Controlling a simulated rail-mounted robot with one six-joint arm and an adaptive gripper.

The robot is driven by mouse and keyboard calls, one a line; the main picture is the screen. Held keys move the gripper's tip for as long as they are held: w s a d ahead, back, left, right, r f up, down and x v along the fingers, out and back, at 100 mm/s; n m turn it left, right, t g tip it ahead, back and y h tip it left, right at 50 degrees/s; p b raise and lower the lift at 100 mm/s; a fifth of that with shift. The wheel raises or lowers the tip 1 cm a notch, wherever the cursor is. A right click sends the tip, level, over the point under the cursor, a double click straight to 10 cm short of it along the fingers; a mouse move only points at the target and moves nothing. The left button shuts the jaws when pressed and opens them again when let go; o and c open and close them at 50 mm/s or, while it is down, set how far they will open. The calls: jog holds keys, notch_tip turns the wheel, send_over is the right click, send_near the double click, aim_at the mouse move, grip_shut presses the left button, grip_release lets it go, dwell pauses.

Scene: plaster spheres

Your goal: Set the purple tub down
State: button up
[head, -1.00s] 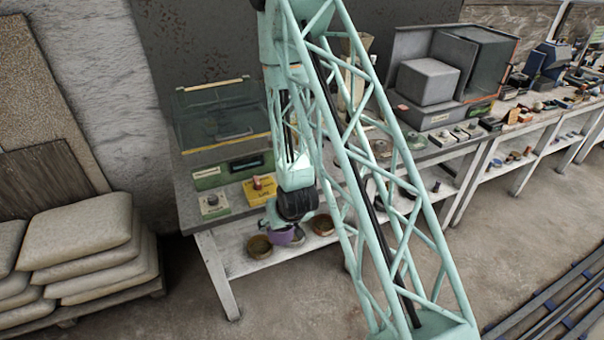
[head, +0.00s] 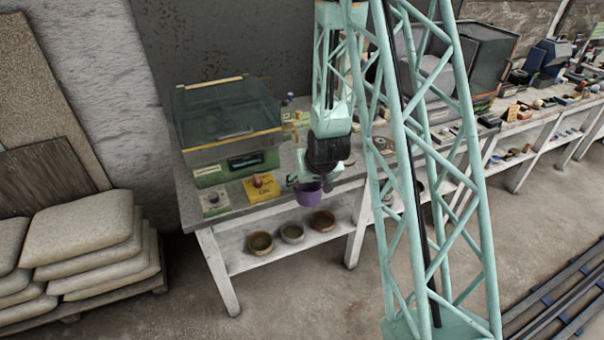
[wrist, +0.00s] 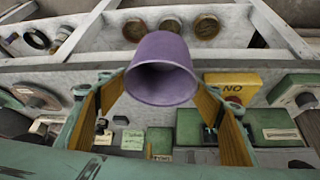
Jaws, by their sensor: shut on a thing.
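The purple tub (head: 309,195) hangs upright from my gripper (head: 307,181), in front of the bench's front edge and above the lower shelf. In the wrist view the tub (wrist: 160,68) sits between the two fingers of my gripper (wrist: 160,92), with its dark open mouth towards the camera. The fingers, with orange-brown inner faces, are shut on it. The inside of the tub is too dark to tell its contents.
Three round bowls (head: 292,234) stand in a row on the lower shelf (head: 245,262). Little bare top shows near the tub.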

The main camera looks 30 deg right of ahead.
jog(key=shift+w+d+r, duration=0.1)
jog(key=shift+d+r, duration=0.25)
jog(key=shift+r, duration=0.05)
jog(key=shift+w, duration=0.1)
jog(key=w+d, duration=0.1)
jog(key=w, duration=0.3)
jog(key=w+d, duration=0.1)
jog(key=w, duration=0.4)
jog(key=w+d, duration=0.1)
jog(key=w, duration=0.3)
jog(key=shift+w+d+p, duration=0.15)
jog(key=shift+d+p, duration=0.2)
jog(key=shift+d, duration=0.05)
jog(key=shift+w+d, duration=0.25)
jog(key=shift+w, duration=0.6)
jog(key=shift+w+d, duration=0.25)
jog(key=shift+w, duration=0.6)
jog(key=shift+w+f, duration=0.1)
jog(key=shift+w, duration=0.15)
jog(key=shift+f, duration=0.65)
jog(key=shift+f, duration=0.2)
